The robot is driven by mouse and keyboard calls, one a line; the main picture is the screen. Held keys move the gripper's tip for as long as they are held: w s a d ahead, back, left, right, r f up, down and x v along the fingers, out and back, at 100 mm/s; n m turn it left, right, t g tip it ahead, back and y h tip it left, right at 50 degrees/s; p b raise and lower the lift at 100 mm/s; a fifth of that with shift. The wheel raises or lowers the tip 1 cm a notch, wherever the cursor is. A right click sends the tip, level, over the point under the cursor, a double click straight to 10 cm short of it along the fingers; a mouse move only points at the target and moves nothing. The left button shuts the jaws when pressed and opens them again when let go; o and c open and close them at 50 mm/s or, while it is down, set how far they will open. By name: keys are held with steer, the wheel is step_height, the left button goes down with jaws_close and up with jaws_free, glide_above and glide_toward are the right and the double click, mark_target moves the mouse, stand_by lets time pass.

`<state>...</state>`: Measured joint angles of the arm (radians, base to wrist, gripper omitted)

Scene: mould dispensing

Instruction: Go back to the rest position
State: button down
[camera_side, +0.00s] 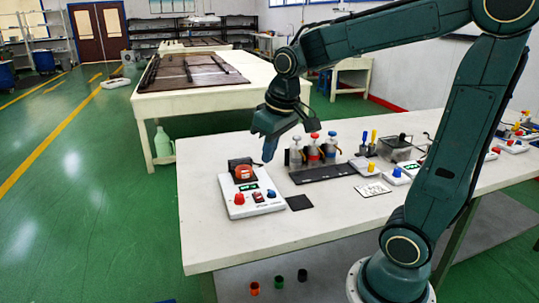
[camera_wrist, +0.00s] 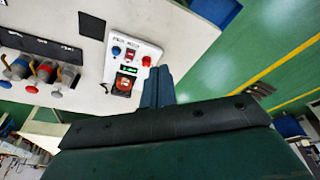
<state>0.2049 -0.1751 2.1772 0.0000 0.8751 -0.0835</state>
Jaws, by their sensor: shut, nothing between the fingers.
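My gripper (camera_side: 269,150) hangs above the white table, shut and empty, with its fingers pointing down. It is just right of and above a white control box (camera_side: 262,208) with a red knob, a blue knob, a green display and an orange-red round item (camera_side: 243,172) in a dark holder on its back part. In the wrist view the shut fingers (camera_wrist: 158,80) lie beside the same box (camera_wrist: 130,55). Whether the fingertips touch anything below is hard to tell, but they appear clear of the box.
Several dispenser bottles (camera_side: 314,150) stand on a dark strip right of my gripper. A small black square (camera_side: 299,203) lies on the table (camera_side: 225,255). The table's front left is clear.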

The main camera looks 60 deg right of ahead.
steer(key=s+a+t, duration=0.1)
steer(key=s+a, duration=0.2)
steer(key=s, duration=0.3)
steer(key=s+a+r+n+t, duration=0.1)
steer(key=s+a, duration=0.2)
steer(key=s, duration=0.4)
steer(key=shift+a+r+t+y, duration=0.2)
steer(key=shift+r+t+y, duration=0.1)
steer(key=shift+w, duration=0.2)
steer(key=w+d+r+m+g, duration=0.1)
steer(key=w+d+m+g, duration=0.1)
steer(key=w+d, duration=0.35)
steer(key=w+d+m+g, duration=0.1)
steer(key=w+d+m, duration=0.15)
steer(key=w, duration=0.65)
steer(key=w+d+f+m+g, duration=0.2)
steer(key=w+d+f+m, duration=0.2)
steer(key=w+d+f, duration=0.5)
steer(key=shift+w+d+f+g, duration=0.35)
steer(key=shift+w+d, duration=0.2)
steer(key=shift+d, duration=1.5)
steer(key=shift+f, duration=0.1)
